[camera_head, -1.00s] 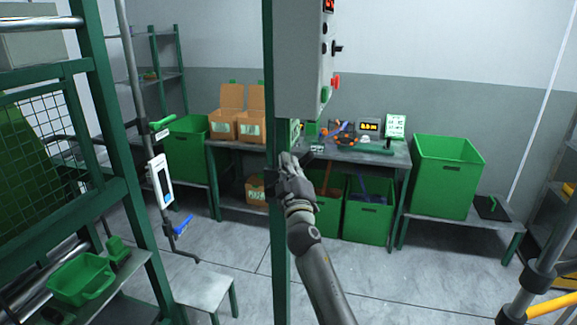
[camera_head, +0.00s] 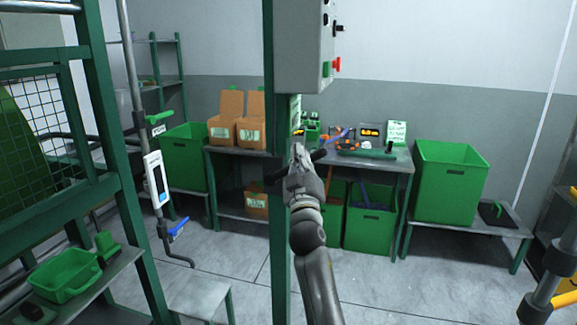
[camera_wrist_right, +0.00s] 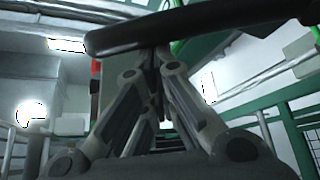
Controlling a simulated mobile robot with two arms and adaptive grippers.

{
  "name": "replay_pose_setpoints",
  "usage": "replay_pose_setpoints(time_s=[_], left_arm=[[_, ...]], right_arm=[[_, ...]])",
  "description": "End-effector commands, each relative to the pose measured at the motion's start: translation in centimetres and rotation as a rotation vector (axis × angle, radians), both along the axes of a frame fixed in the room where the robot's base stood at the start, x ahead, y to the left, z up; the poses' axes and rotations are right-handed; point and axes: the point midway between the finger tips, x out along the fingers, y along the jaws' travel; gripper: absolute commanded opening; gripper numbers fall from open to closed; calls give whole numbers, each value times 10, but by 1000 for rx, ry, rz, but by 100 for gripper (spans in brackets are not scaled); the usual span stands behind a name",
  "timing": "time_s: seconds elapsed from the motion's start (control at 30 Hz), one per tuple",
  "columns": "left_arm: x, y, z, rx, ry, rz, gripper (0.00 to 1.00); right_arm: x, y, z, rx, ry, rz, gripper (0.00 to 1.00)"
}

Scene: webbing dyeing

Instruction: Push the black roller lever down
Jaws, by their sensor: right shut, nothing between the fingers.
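The black roller lever (camera_head: 273,178) is a dark bar across the green post, below the grey control box. My right gripper (camera_head: 298,149) is shut and empty, in front of the post at the lever. In the right wrist view the lever (camera_wrist_right: 215,22) crosses the top as a thick black bar. The right gripper's fingertips (camera_wrist_right: 157,55) meet just under or against it; I cannot tell whether they touch. The gripper hides the lever's middle in the head view. My left gripper is not in view.
The grey control box (camera_head: 300,50) with a red button hangs on the green post (camera_head: 277,250). A workbench (camera_head: 395,162) with small items stands behind, with green bins (camera_head: 452,180) around it. A green rack (camera_head: 120,150) stands at left. A low stool (camera_head: 197,297) stands near the post.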

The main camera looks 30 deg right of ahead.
Motion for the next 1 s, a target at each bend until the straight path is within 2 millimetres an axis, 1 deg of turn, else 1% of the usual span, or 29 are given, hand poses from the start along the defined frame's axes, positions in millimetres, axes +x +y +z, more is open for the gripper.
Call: replay_pose_setpoints(time_s=[0.03,0.1,0.2,0.33,0.4,0.63,0.8,1.0], left_arm=[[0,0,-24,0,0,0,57],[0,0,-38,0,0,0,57],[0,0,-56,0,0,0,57],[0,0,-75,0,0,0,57],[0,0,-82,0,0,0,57],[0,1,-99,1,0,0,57],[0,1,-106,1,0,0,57],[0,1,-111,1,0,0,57]], right_arm=[[-2,-2,-15,25,-26,-1,0],[-5,-5,-19,54,-61,-1,0],[-9,-8,-25,98,-109,0,0],[-13,-12,-32,151,-170,0,0],[-16,-14,-35,139,-165,-1,0],[-22,-19,-51,139,-161,-2,0],[-25,-22,-60,140,-162,-1,0],[-26,-22,-66,138,-162,-1,0]])
